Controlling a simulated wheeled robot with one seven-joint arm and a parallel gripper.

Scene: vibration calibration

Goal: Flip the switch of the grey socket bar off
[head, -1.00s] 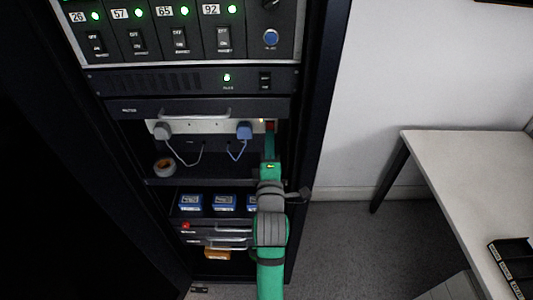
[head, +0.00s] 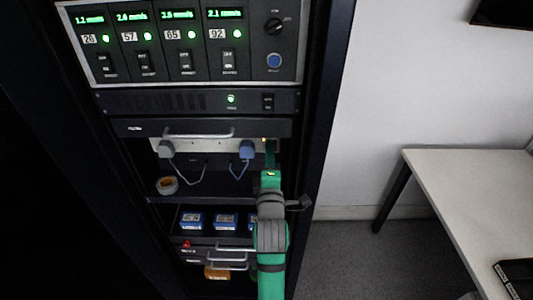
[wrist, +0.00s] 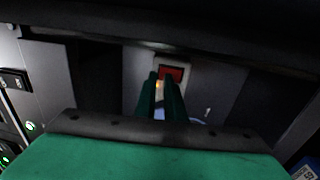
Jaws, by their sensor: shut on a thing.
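The grey socket bar (head: 203,147) runs across the rack's open bay, with a grey plug (head: 165,148) and a blue plug (head: 247,149) in it. My gripper (head: 270,148) is at the bar's right end and hides the switch in the head view. In the wrist view my gripper (wrist: 163,82) has its green fingers close together, tips at the lower part of the switch. The exact contact is hidden.
A panel with lit readouts (head: 178,45) and a dark unit (head: 200,102) sit above the bay. A drawer handle (head: 198,133) juts out just above the bar. A tape roll (head: 167,186) and blue boxes (head: 192,220) are below. A white table (head: 470,185) stands at right.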

